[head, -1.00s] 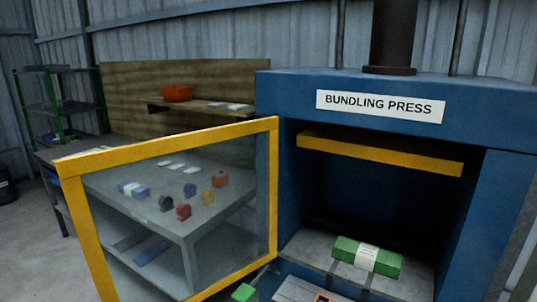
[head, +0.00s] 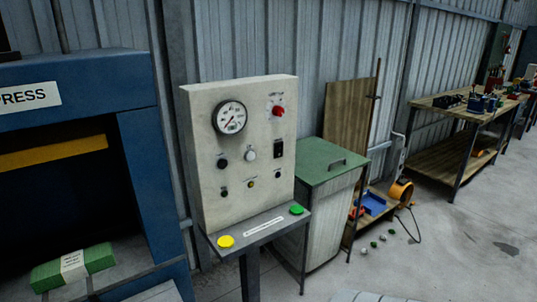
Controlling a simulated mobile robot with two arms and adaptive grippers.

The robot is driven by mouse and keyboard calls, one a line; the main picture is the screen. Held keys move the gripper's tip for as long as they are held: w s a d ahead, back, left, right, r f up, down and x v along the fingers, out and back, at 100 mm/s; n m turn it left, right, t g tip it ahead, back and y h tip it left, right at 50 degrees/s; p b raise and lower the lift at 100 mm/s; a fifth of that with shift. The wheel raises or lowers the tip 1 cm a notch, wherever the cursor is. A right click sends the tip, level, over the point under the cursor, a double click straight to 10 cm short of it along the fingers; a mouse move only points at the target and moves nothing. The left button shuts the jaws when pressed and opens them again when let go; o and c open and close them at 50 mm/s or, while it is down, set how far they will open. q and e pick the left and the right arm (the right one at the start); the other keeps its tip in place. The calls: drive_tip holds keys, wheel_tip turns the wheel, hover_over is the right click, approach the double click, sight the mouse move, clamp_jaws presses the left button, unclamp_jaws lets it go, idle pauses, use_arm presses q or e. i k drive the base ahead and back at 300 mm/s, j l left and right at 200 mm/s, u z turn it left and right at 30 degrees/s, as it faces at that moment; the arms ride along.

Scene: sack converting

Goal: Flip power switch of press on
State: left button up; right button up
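The blue press (head: 140,160) stands at the left of the head view, with part of its "PRESS" sign showing. Beside it stands a pale control panel (head: 210,110) on a post. The panel carries a round gauge (head: 230,117), a red knob (head: 278,111) under a small label, and a black rocker-like switch (head: 278,148). Several smaller knobs and buttons sit lower. The small labels are too blurred to read, so I cannot tell which control is the power switch or how it is set. Neither of my grippers is in view.
A shelf below the panel bears a yellow button (head: 225,241) and a green button (head: 296,209). A green-topped cabinet (head: 325,160) stands close at its right. Small items lie on the floor beyond. A workbench (head: 440,105) stands far right; open floor lies before it.

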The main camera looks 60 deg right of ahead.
sight(279, 147)
drive_tip(key=z, duration=1.75)
